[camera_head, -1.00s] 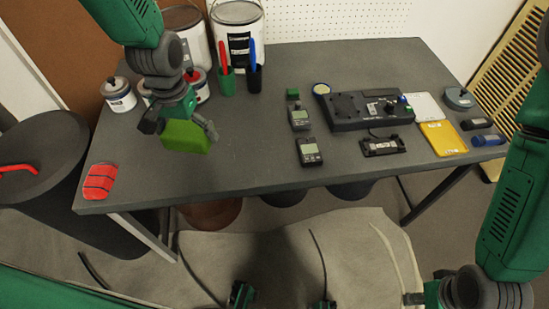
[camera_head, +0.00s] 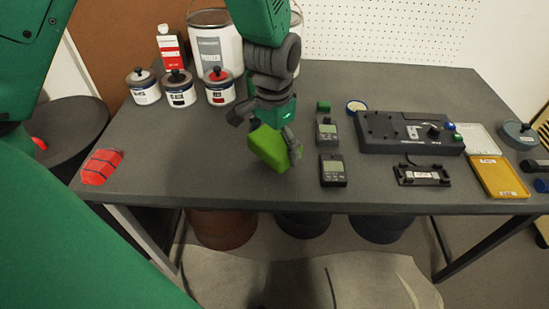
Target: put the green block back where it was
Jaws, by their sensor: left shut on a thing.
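My left gripper (camera_head: 267,133) is shut on the green block (camera_head: 268,150), with a finger showing on each side. The block is tilted and hangs over the middle of the grey table (camera_head: 215,176), left of the two handheld meters. It seems to be clear of the tabletop, though the exact gap is hard to judge. My right gripper is not in view.
Two handheld meters (camera_head: 333,170) and a small dark-green piece (camera_head: 323,106) are just right of the block. A black device (camera_head: 410,133) and a yellow tray (camera_head: 499,176) are farther right. Small cans (camera_head: 180,88) stand back left. A red item (camera_head: 102,167) lies front left.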

